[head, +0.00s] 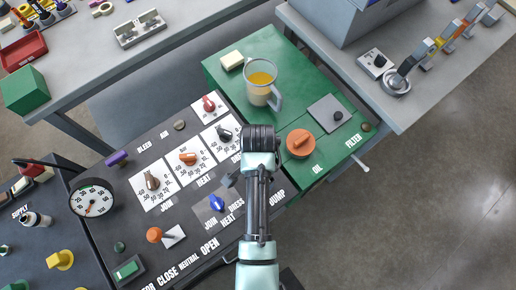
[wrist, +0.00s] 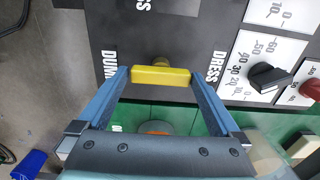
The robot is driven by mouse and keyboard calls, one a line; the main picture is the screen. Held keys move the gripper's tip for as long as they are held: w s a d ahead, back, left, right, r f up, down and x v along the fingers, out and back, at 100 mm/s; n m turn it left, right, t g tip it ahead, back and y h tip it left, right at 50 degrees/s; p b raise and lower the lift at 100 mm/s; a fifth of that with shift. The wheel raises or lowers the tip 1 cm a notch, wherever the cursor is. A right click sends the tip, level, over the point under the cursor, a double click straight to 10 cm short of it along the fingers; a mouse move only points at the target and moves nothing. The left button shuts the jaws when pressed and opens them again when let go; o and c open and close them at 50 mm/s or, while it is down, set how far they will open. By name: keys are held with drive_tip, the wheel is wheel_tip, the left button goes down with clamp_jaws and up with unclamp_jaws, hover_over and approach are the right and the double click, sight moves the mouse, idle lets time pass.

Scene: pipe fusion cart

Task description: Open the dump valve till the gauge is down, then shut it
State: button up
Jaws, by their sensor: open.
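The dump valve's yellow handle (wrist: 161,76) shows in the wrist view beside the DUMP lettering, a short bar lying crosswise on a round yellow stem. My gripper (wrist: 158,72) is open, with one blue finger near each end of the bar; I cannot tell whether either touches it. In the head view my arm covers the valve and the fingertips. The gauge (head: 92,199) is a round white dial with a dark rim at the left of the black panel. It has a red needle near its centre, but the reading is too small to tell.
The panel carries a blue lever (head: 216,203), an orange knob (head: 155,235), a purple handle (head: 116,158) and several dial knobs. To the right, the green top (head: 225,75) holds a cup of amber liquid (head: 262,83) and an orange cap (head: 300,143). Grey benches stand behind.

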drive_tip(key=shift+c, duration=0.3)
drive_tip(key=c, duration=0.9)
drive_tip(key=shift+c, duration=0.2)
drive_tip(key=shift+r+n+p, duration=0.1)
drive_tip(key=shift+n+p, duration=0.2)
drive_tip(key=n+p, duration=0.2)
drive_tip(key=shift+r+n, duration=0.1)
drive_tip(key=shift+n, duration=0.2)
drive_tip(key=n+p, duration=0.2)
drive_tip(key=n, duration=0.3)
drive_tip(key=shift+n, duration=0.3)
drive_tip(key=n+p, duration=0.2)
drive_tip(key=n, duration=0.2)
drive_tip(key=n+p, duration=0.1)
drive_tip(key=n, duration=0.4)
drive_tip(key=shift+w, duration=0.1)
